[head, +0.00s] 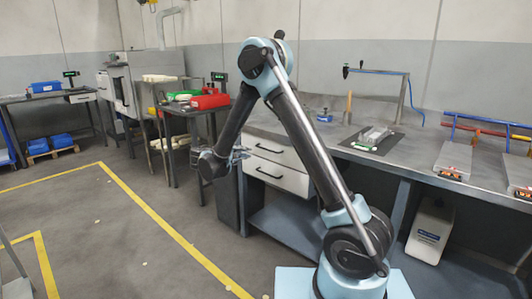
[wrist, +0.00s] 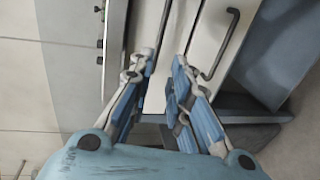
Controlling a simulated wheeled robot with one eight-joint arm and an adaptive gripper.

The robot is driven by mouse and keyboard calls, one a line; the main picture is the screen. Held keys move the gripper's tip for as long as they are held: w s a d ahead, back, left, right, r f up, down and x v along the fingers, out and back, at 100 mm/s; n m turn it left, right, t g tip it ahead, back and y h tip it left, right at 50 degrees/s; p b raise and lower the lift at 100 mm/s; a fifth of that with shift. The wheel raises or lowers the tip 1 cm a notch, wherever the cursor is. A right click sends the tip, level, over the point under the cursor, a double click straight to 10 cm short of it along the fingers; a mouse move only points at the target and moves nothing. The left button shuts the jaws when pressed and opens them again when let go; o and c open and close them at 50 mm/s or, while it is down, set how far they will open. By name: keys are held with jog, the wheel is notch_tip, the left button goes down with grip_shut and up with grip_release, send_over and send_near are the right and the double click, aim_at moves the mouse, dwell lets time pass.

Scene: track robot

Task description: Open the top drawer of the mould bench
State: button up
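The mould bench (head: 400,165) has two white drawers at its left end. The top drawer (head: 285,153) and the lower drawer (head: 290,180) both look shut, each with a dark bar handle. My gripper (head: 240,154) is in front of the drawers' left side, at about the top drawer's height. In the wrist view my gripper (wrist: 162,70) is open, with nothing held. The top drawer's handle (wrist: 163,32) appears between and ahead of the fingertips, its near end close to the left one. Contact cannot be told. The lower handle (wrist: 222,45) lies to the right.
A metal part on a dark mat (head: 370,140) and plates (head: 453,160) lie on the bench top. A white canister (head: 430,232) stands under it. A side table holds a red bin (head: 210,101) and a green one. Floor left of the yellow line (head: 150,208) is clear.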

jog(key=x, duration=1.5)
jog(key=shift+w+d, duration=0.25)
jog(key=shift+w, duration=0.1)
grip_shut()
